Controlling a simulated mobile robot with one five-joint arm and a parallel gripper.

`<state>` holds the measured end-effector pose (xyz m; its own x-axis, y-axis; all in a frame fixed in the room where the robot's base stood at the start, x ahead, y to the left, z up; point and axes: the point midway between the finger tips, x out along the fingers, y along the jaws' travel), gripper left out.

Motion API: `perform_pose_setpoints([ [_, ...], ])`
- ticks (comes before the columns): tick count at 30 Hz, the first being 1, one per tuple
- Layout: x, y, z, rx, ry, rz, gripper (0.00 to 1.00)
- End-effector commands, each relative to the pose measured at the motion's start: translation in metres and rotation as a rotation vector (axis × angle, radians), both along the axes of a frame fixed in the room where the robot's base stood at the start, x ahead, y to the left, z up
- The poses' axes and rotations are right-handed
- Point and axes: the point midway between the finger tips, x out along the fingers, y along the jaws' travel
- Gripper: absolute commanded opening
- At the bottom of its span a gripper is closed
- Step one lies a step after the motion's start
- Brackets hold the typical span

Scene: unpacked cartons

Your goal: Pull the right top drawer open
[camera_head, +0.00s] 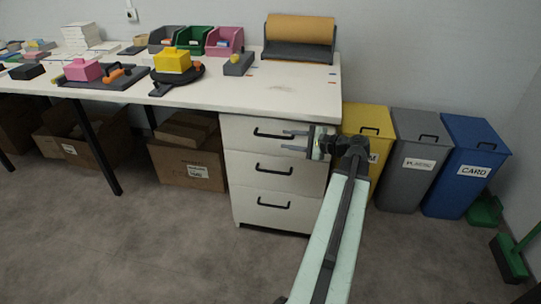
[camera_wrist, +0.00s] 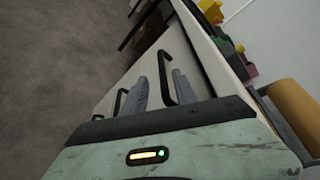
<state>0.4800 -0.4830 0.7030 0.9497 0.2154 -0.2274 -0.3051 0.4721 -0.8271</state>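The white drawer unit (camera_head: 234,190) stands under the right end of the table, with three drawers. The top drawer (camera_head: 238,128) looks closed. Its black bar handle (camera_head: 268,134) also shows in the wrist view (camera_wrist: 163,70). My gripper (camera_head: 283,140) is in front of the top drawer at the handle's right end, fingers pointing left. In the wrist view, the two grey fingers of my gripper (camera_wrist: 160,76) are apart, and the handle appears between them, nearer the right finger. I cannot tell whether they touch it. My gripper is open and holds nothing.
The middle handle (camera_head: 274,169) and bottom handle (camera_head: 273,205) are below. Yellow (camera_head: 370,118), grey (camera_head: 408,160) and blue (camera_head: 460,165) bins stand right of the unit. A cardboard box (camera_head: 190,168) is on the left. The floor in front is clear.

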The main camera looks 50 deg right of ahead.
Motion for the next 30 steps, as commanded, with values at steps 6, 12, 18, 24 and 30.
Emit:
perform_pose_setpoints([
  [6, 0.0, -0.004, 0.001, 0.011, -0.013, -0.013, 0.34],
  [12, 0.033, 0.003, -0.008, 0.01, -0.011, -0.009, 0.34],
  [18, 0.063, 0.01, -0.014, 0.009, -0.011, -0.01, 0.34],
  [24, 0.072, 0.013, -0.015, 0.008, -0.011, -0.01, 0.34],
  [30, 0.072, 0.013, -0.015, 0.008, -0.011, -0.01, 0.23],
])
